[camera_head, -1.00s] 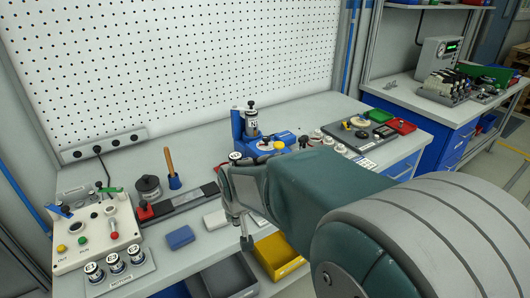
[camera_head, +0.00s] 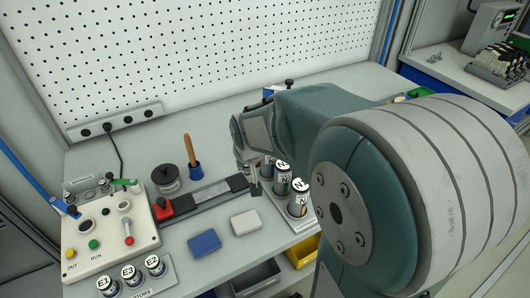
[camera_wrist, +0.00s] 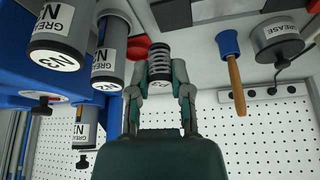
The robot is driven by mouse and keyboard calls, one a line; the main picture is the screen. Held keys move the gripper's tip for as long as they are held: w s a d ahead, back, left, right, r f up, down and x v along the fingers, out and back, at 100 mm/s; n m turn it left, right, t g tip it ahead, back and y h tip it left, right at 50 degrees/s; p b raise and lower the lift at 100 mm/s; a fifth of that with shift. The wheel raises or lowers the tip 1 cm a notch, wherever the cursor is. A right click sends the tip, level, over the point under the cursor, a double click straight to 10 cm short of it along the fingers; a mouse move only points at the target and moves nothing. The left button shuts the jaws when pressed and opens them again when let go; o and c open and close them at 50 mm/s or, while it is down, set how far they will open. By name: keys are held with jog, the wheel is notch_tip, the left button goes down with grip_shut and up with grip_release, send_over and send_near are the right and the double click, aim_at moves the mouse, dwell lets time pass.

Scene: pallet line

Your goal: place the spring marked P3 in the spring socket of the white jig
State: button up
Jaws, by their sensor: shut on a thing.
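My gripper (camera_wrist: 160,95) is shut on a dark coil spring (camera_wrist: 160,64) with pale bands in the wrist view. In the head view my gripper (camera_head: 256,185) hangs over the bench at the right end of a dark rail, beside a row of canisters; the spring cannot be made out. At the left stands a cream-white box (camera_head: 85,222) with round fittings, buttons and OUT and RUN labels. It may be the white jig, but I cannot tell which fitting is a spring socket.
Labelled canisters (camera_head: 298,203) stand close right of my gripper; large ones (camera_wrist: 61,34) show in the wrist view. Small E-labelled cylinders (camera_head: 130,273) stand front left.

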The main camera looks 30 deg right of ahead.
jog(key=w+d+f, duration=0.1)
jog(key=w+f, duration=0.1)
jog(key=w, duration=0.1)
jog(key=w+d+f, duration=0.1)
jog(key=w+f, duration=0.2)
jog(key=w+d+f, duration=0.2)
jog(key=w, duration=0.2)
jog(key=shift+f, duration=0.35)
jog(key=shift+w+f, duration=0.55)
jog(key=shift+f, duration=0.15)
jog(key=shift+d+f, duration=0.2)
jog(key=shift+f, duration=1.25)
jog(key=shift+f, duration=0.1)
jog(key=o, duration=0.8)
jog(key=shift+a, duration=0.15)
jog(key=shift+o, duration=0.2)
